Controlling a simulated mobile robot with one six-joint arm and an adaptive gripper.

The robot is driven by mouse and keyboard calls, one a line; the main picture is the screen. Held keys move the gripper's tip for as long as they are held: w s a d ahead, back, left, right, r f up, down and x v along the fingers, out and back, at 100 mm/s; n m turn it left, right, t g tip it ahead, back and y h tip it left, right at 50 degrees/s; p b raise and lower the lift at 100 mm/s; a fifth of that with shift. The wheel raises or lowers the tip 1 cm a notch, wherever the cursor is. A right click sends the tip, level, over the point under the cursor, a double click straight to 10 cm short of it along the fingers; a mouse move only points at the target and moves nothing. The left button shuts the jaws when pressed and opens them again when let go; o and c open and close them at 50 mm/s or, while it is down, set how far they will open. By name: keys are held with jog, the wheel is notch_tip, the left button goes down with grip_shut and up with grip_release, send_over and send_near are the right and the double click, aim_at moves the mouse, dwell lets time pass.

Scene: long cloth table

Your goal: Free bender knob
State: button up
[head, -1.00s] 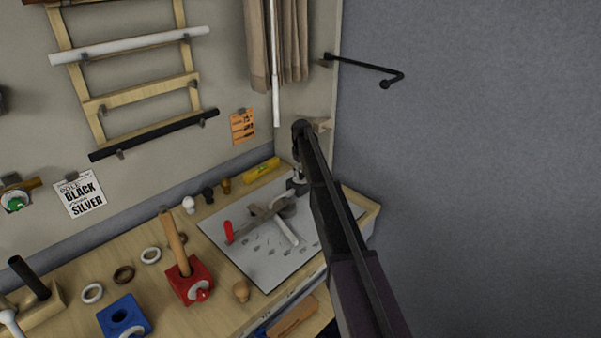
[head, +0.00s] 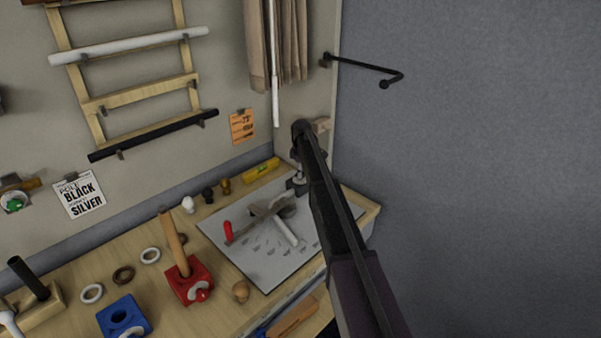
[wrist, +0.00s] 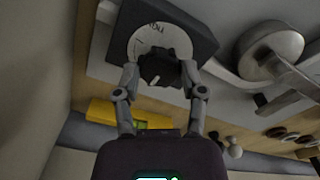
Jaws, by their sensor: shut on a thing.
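In the wrist view, my gripper (wrist: 161,74) is shut on a small dark knob (wrist: 157,66) with a white mark. The knob sits in front of a pale round dial (wrist: 143,42) with dark lettering, on a dark block (wrist: 196,34). The fingers hide the knob's sides. In the head view, my gripper (head: 298,179) points down at the back of the grey metal plate (head: 267,266), and the knob cannot be made out. The bender, with a red grip (head: 228,231) and metal arms, lies on the plate; its round metal part (wrist: 270,48) shows in the wrist view.
A yellow level (head: 261,170) lies behind the plate by the wall; it is close to my gripper in the wrist view (wrist: 112,114). Several small finials, a red block (head: 190,282) with a wooden rod, and a blue block (head: 124,318) stand left. A grey wall is at right.

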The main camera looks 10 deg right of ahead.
jog(key=shift+s+a, duration=0.15)
jog(key=o, duration=1.1)
jog(key=shift+o, duration=0.2)
